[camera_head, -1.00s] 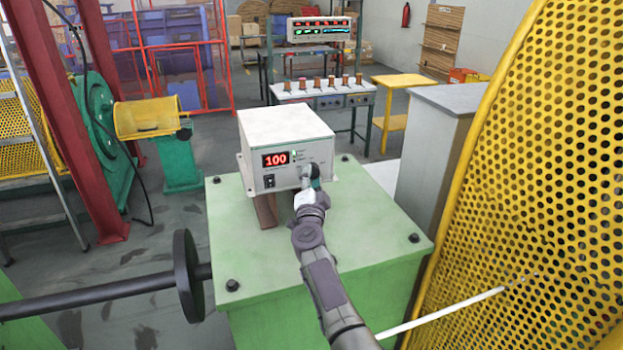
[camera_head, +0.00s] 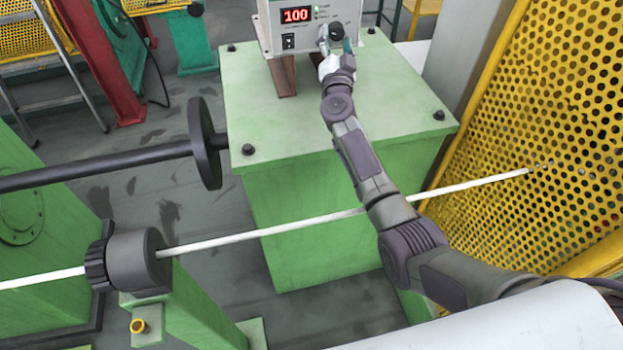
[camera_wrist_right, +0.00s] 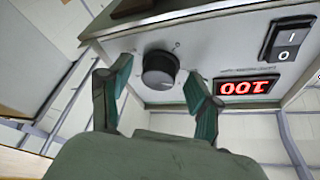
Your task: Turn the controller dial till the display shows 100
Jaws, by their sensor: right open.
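The controller box (camera_head: 352,12) stands on brown supports on the green machine block. The black dial (camera_wrist_right: 159,70) is on the same panel, beside the display. My right gripper (camera_head: 328,48) is at the panel's front, by the dial. In the right wrist view its two fingers (camera_wrist_right: 160,90) are open, one on each side of the dial, with visible gaps between them and the dial. My left gripper is not in view.
The green block (camera_head: 300,120) has bolts on its top corners. A white rod (camera_head: 270,231) runs across in front of it, below my right arm. A yellow perforated guard (camera_head: 550,150) stands close on the right. A black shaft with a disc (camera_head: 205,143) is on the left.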

